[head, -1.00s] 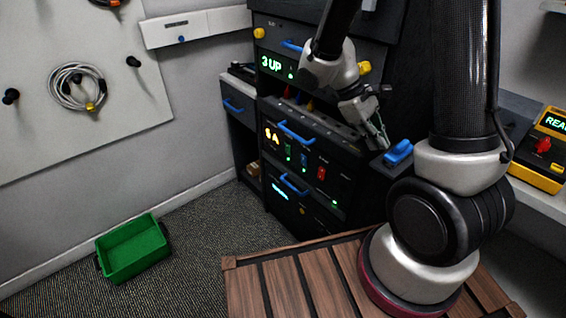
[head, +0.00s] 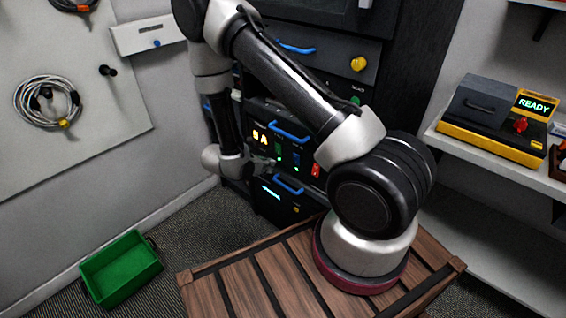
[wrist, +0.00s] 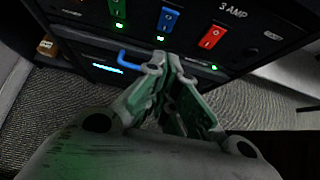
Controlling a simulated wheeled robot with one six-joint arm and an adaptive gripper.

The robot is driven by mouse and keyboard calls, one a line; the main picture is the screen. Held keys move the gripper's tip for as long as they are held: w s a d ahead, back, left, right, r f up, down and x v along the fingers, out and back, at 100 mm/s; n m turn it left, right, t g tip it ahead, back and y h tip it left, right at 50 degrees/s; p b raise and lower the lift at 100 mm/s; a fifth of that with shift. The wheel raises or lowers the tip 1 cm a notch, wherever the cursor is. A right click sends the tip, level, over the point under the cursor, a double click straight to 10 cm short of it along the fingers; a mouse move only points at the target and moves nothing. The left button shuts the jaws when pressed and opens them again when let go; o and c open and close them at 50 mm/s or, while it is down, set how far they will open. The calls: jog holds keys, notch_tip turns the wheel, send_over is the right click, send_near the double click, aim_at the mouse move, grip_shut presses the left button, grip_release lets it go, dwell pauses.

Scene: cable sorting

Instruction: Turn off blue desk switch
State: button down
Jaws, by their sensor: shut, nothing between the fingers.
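The blue switch (wrist: 167,19) is on the black front panel, between a green switch (wrist: 117,9) and a red switch (wrist: 212,36) in the wrist view. A small green light shows just below it. In the head view the blue switch (head: 296,158) shows to the right of my gripper (head: 272,163). My gripper is shut and empty. In the wrist view its fingertips (wrist: 161,62) are below the blue switch in the picture and appear apart from it. I cannot tell which way the switch is tipped.
A blue drawer handle (wrist: 132,62) sticks out below the switches, close to my fingertips. Another blue handle (head: 290,132) is above them. A wooden slatted platform (head: 235,280) is in front. A green bin (head: 120,268) stands on the floor. A yellow-black box (head: 495,120) reading READY is on the right shelf.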

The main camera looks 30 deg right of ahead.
dwell(0.3)
send_near(296, 158)
jog(key=shift+w+d+f, duration=0.25)
jog(key=shift+d+f, duration=0.35)
jog(key=shift+f, duration=0.35)
jog(key=shift+w+d+f, duration=0.25)
jog(key=shift+d+f, duration=0.35)
jog(key=shift+f, duration=0.35)
jog(key=shift+w+d+f, duration=0.25)
jog(key=shift+d+f, duration=0.35)
jog(key=shift+f, duration=0.3)
jog(key=shift+w+d+r, duration=0.1)
jog(key=shift+d+r, duration=0.15)
jog(key=shift+d, duration=0.15)
jog(key=shift+r, duration=0.1)
jog(key=shift+r, duration=0.65)
